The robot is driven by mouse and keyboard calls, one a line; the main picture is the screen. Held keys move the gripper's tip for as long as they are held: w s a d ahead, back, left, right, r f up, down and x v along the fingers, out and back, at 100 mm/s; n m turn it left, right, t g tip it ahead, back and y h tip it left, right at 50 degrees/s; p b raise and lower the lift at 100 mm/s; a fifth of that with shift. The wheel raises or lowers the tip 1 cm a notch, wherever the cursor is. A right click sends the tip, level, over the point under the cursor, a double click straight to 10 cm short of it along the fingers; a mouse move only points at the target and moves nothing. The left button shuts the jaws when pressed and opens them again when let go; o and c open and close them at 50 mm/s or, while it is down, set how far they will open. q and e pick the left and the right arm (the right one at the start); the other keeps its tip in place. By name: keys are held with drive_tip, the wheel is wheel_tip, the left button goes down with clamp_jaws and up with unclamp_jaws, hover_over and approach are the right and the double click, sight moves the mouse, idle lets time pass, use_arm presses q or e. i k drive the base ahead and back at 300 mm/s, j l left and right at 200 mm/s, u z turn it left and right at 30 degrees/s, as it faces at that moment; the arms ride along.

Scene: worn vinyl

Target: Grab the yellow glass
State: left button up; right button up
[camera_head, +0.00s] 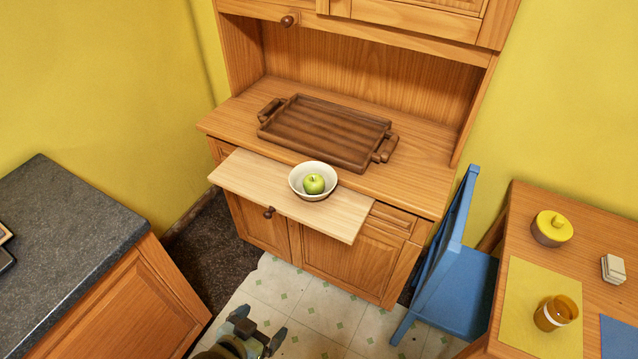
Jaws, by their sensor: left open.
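The yellow glass (556,313) is an amber, see-through cup with a pale band. It stands on a yellow placemat (525,330) on the wooden table (570,264) at the lower right. My left gripper (263,330) is low at the bottom of the view, over the floor, with its fingers apart and nothing between them. It is far to the left of the glass. My right gripper does not show.
A blue chair (460,285) stands at the table's left side. A wooden cabinet (420,185) has a pulled-out board (245,178) bearing a bowl (300,186) with a green apple (313,184).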

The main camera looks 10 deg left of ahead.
sight(561, 310)
drive_tip(key=z, duration=1.45)
